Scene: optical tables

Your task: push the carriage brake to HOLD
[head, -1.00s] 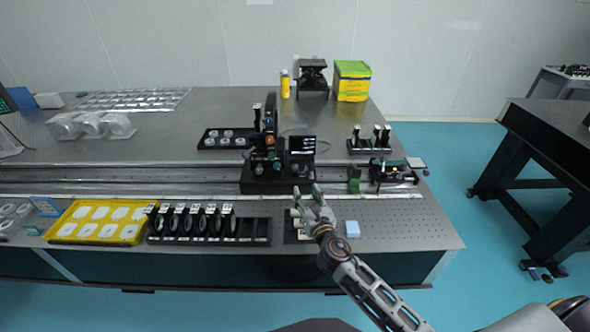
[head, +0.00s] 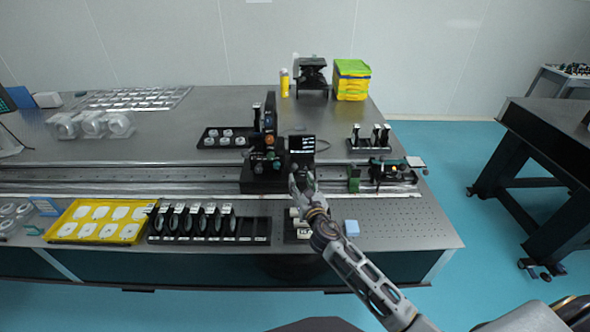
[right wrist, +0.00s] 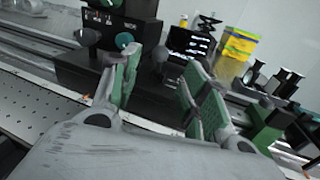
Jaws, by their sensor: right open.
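The black carriage (head: 258,184) sits on the long rail, with an upright plate and several knobs on it. A small dark display (head: 302,145) stands at its right. My right gripper (head: 298,180) is in front of the carriage's right end. In the right wrist view, my open gripper (right wrist: 160,78) has its green-padded fingers apart, with the black carriage body (right wrist: 95,68) beyond them. A round teal knob (right wrist: 124,40) shows behind the left finger. I cannot pick out the brake or its HOLD marking; the gripper may cover it. My left gripper is not in view.
A yellow tray (head: 68,230) and a rack of dark optics (head: 195,238) lie along the front edge. A green block (head: 353,180) stands on the rail to the right. The perforated front right surface is mostly clear.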

